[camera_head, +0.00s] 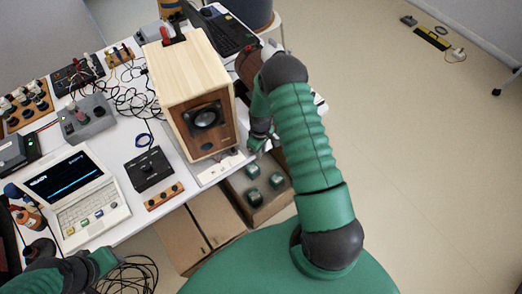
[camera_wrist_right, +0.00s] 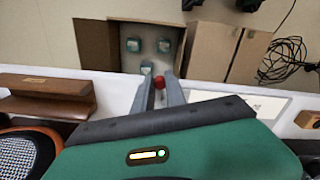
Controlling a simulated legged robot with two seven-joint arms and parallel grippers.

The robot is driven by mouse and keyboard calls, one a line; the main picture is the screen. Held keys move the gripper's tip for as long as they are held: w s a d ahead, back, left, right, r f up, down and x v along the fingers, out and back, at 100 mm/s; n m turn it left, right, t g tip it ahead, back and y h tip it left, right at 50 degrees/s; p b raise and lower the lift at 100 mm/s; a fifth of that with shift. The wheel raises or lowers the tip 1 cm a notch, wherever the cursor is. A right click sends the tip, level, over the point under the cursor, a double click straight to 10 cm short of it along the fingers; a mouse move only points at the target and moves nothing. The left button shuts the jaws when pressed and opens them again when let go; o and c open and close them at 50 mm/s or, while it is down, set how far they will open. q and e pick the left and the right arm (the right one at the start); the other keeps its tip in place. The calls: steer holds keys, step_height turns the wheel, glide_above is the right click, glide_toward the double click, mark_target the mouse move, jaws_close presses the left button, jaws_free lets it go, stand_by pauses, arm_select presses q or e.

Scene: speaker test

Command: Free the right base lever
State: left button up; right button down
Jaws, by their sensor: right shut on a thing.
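A wooden speaker box (camera_head: 188,85) with a dark round driver stands near the table's front edge, on a pale base plate (camera_head: 213,169). In the right wrist view, a red round knob (camera_wrist_right: 158,83), apparently the lever's end, sits between the fingers of my right gripper (camera_wrist_right: 159,80). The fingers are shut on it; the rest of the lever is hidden. In the head view my right gripper (camera_head: 260,141) is beside the speaker's lower right front, and the knob is not visible. Part of my left arm (camera_head: 90,266) shows at the lower left; its fingers cannot be made out.
A laptop (camera_head: 85,197), a black control box (camera_head: 149,168) and a grey box (camera_head: 87,120) stand left of the speaker. Cables tangle behind. An open carton (camera_head: 232,191) with several green-grey blocks is below the table edge. The floor at right is mostly clear.

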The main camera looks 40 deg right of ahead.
steer(key=c, duration=1.5)
jaws_free()
steer(key=shift+w+r, duration=0.15)
steer(key=shift+w, duration=0.2)
steer(key=shift+o, duration=0.7)
steer(key=shift+a, duration=0.1)
steer(key=shift+s, duration=0.1)
step_height(320, 180, up, 17)
steer(key=b, duration=0.1)
steer(key=shift+f, duration=0.2)
steer(key=s+a+r+m+t, duration=0.1)
steer(key=s+a+r, duration=0.2)
steer(key=a, duration=0.6)
steer(key=s+a+r+m+t, duration=0.1)
steer(key=s+a+r, duration=0.3)
steer(key=s+a, duration=0.3)
steer(key=shift+s+a+m+t, duration=0.3)
steer(key=shift+a, duration=0.9)
